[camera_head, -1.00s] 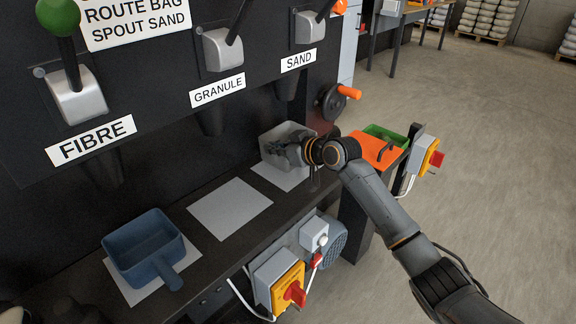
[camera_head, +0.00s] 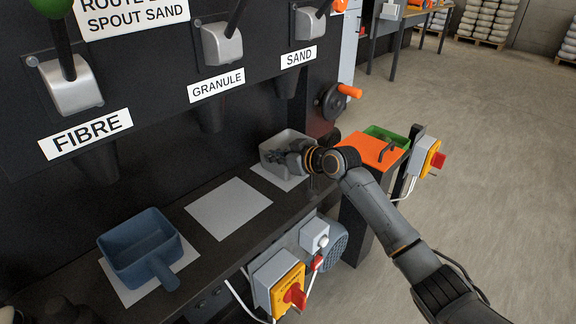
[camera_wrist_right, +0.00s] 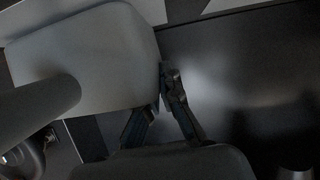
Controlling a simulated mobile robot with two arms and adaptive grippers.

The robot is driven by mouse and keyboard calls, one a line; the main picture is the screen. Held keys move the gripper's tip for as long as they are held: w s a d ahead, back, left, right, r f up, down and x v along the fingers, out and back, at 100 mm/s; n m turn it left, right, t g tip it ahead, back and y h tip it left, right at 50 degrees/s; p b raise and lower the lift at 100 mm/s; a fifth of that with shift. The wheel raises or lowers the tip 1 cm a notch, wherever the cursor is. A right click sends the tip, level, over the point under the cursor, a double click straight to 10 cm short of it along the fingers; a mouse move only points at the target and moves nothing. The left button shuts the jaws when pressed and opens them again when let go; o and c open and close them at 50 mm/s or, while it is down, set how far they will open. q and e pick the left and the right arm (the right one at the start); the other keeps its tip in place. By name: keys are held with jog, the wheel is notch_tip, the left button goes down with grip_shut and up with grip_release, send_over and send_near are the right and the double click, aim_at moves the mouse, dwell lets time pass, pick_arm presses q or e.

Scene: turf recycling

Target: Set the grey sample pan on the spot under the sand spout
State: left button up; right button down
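The grey sample pan (camera_head: 284,139) is at the white spot (camera_head: 272,177) on the bench, below the SAND spout (camera_head: 286,84). Part of the white spot shows in front of it. My right gripper (camera_head: 279,158) is at the pan's front side. In the right wrist view the pan (camera_wrist_right: 95,45) fills the upper left, and my right gripper's fingers (camera_wrist_right: 161,92) are close together at its edge, shut on it. The exact contact is dark, and I cannot tell whether the pan's base fully touches the spot. My left gripper cannot be made out.
A blue pan (camera_head: 138,238) stands on the left white spot, and the middle white spot (camera_head: 229,208) is bare. An orange surface (camera_head: 371,149) with a green tray (camera_head: 386,134) lies right of the bench. Switch boxes (camera_head: 277,283) project below the bench's front edge.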

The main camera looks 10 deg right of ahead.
jog(key=shift+f, duration=0.25)
jog(key=c, duration=1.1)
grip_release()
jog(key=shift+s+d, duration=0.1)
jog(key=v, duration=1.1)
jog(key=shift+s+d+r, duration=0.15)
jog(key=shift+s+r, duration=0.05)
jog(key=shift+s, duration=0.15)
